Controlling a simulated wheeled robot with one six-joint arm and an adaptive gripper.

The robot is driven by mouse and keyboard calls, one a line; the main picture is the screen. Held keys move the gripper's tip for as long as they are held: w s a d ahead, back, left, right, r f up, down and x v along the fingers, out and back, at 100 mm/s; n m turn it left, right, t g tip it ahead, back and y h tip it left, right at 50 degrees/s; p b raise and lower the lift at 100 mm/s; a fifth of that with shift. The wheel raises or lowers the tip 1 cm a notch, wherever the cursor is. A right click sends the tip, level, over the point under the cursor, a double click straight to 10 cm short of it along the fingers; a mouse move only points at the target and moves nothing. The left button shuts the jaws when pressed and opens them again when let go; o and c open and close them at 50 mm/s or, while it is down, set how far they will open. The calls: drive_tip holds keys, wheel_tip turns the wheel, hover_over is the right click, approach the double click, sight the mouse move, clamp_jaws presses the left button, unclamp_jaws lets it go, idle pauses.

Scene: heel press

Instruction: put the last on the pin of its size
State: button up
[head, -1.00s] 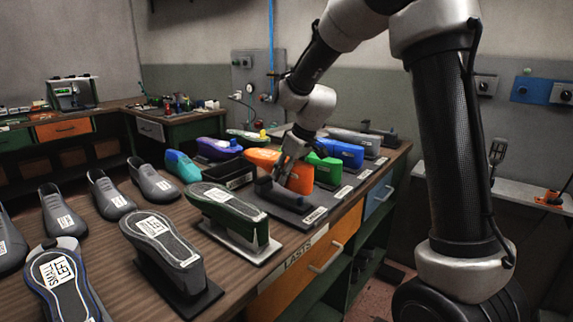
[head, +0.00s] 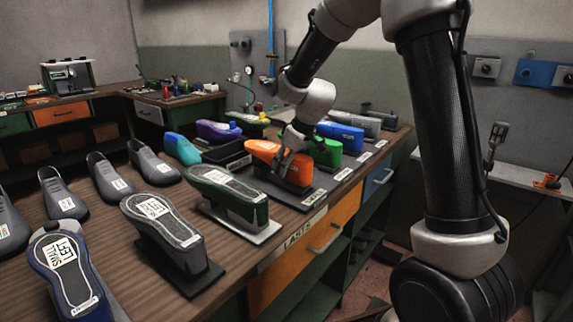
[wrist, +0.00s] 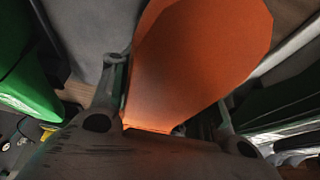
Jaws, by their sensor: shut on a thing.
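The orange last (head: 262,151) is in my gripper (head: 287,160), over a dark base plate (head: 309,197) near the table's front edge. In the wrist view the orange last (wrist: 195,55) fills the space between the two fingers of my gripper (wrist: 172,112). The plate's pin is hidden behind the last. I cannot tell whether the last is seated on the pin or just above it.
A green last (head: 240,205) on a pale plate stands to the left, and a green one (head: 325,152) and a blue one (head: 340,136) to the right. A black tray (head: 227,156) lies behind. Grey shoes (head: 112,178) line the left.

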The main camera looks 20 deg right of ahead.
drive_tip(key=shift+f, duration=0.5)
idle(0.4)
drive_tip(key=o, duration=1.3)
drive_tip(key=v, duration=1.2)
